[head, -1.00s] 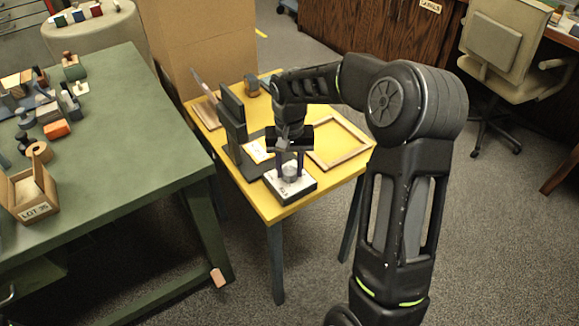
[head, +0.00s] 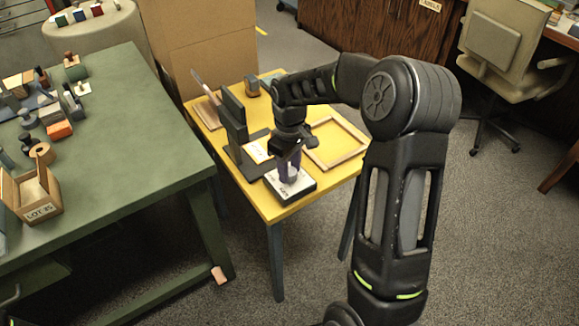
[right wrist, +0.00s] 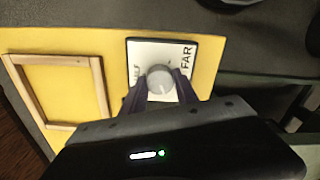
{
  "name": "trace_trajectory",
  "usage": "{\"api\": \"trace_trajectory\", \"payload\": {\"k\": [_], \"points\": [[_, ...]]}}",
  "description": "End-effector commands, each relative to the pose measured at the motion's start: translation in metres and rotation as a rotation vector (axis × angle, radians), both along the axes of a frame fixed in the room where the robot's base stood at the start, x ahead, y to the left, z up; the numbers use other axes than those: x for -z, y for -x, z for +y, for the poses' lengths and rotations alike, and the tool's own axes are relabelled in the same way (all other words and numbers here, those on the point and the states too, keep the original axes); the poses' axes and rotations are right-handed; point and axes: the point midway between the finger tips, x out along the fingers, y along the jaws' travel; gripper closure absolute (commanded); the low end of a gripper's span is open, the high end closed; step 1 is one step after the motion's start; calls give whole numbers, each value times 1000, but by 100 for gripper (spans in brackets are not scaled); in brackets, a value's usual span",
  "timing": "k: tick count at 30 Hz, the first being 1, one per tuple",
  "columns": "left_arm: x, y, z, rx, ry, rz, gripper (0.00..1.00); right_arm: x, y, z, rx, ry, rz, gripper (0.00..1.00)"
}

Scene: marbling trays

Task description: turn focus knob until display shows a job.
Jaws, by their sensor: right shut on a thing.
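The focus knob (right wrist: 160,78) is a round grey knob on a white plate (right wrist: 146,54) with a black border. The plate reads FAR at its right side in the right wrist view. In the head view the plate (head: 302,187) tops a low block at the yellow table's front corner. My right gripper (head: 290,170) points down over it, its two dark fingers shut on the knob from both sides, partly hiding it. A dark upright stand (head: 232,118) is behind the block; no display text is readable. My left gripper is not in view.
The yellow table (head: 285,210) also holds a wooden frame (head: 345,160) and a white card (head: 258,152) near the stand. A green table (head: 130,160) with several small blocks and a LOT 35 box (head: 42,212) is at left. A tall cardboard box (head: 205,45) stands behind.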

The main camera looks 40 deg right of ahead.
Motion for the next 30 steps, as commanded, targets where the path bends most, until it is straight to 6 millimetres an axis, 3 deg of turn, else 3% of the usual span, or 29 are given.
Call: {"api": "trace_trajectory", "payload": {"k": [9, 21, 22, 30], "points": [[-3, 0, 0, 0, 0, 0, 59, 0, 0, 0, -108, 1, -1, 100], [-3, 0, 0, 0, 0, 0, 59, 0, 0, 0, -119, 1, -1, 100], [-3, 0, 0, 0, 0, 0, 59, 0, 0, 0, -119, 1, -1, 64], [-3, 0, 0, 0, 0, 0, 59, 0, 0, 0, -117, 1, 0, 43]]}}
